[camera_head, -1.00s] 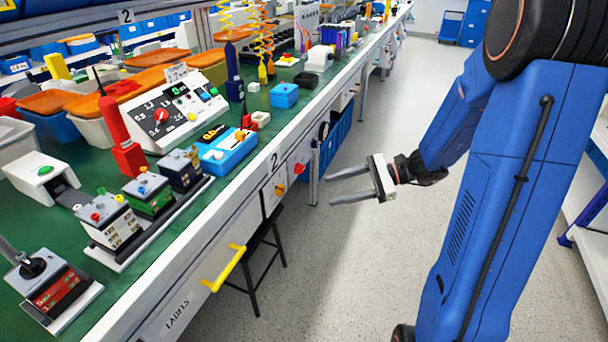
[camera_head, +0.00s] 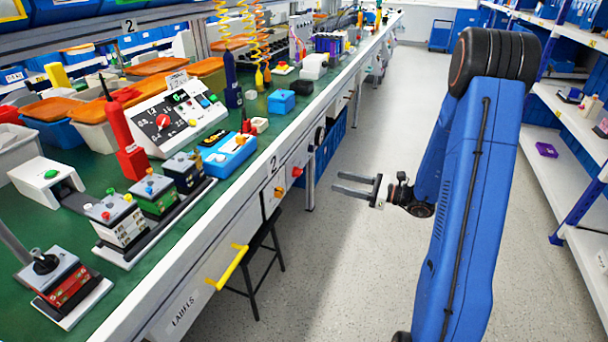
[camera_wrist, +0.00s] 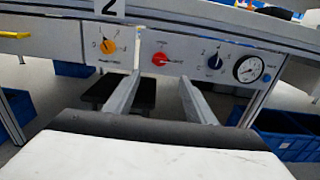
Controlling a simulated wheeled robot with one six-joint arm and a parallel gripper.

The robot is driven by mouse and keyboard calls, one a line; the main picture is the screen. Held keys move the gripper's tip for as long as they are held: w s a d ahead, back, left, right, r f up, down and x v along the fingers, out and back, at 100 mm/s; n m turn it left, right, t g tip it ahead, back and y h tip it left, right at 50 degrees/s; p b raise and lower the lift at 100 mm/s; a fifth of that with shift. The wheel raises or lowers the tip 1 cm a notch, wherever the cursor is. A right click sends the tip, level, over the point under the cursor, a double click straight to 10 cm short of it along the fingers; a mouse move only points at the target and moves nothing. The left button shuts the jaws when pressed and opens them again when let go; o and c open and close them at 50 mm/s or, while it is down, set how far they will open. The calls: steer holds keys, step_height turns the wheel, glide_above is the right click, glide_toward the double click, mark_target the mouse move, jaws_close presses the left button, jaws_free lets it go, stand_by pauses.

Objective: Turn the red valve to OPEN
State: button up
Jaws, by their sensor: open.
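The red valve (camera_wrist: 160,59) is a round red knob on the white front panel of the bench, between an orange knob (camera_wrist: 108,46) and a black knob (camera_wrist: 215,61) in the wrist view. In the head view the red valve (camera_head: 297,171) shows small on the bench's side. The lettering beside it is too small to read. My gripper (camera_head: 357,184) is open and empty, out in the aisle to the right of the panel, apart from the valve. In the wrist view its two fingers (camera_wrist: 160,88) point toward the panel, with the valve seen between and beyond them.
A round gauge (camera_wrist: 250,69) sits right of the knobs. A yellow handle (camera_head: 228,267) sticks out from the bench front. A black stool (camera_head: 255,255) stands below the panel. Blue bins (camera_wrist: 290,143) are under the bench. The aisle floor (camera_head: 370,255) around my gripper is clear.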

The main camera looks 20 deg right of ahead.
mark_target(301, 173)
steer(key=x, duration=1.4)
steer(key=shift+w+a, duration=0.15)
steer(key=shift+a, duration=0.05)
steer(key=c, duration=1)
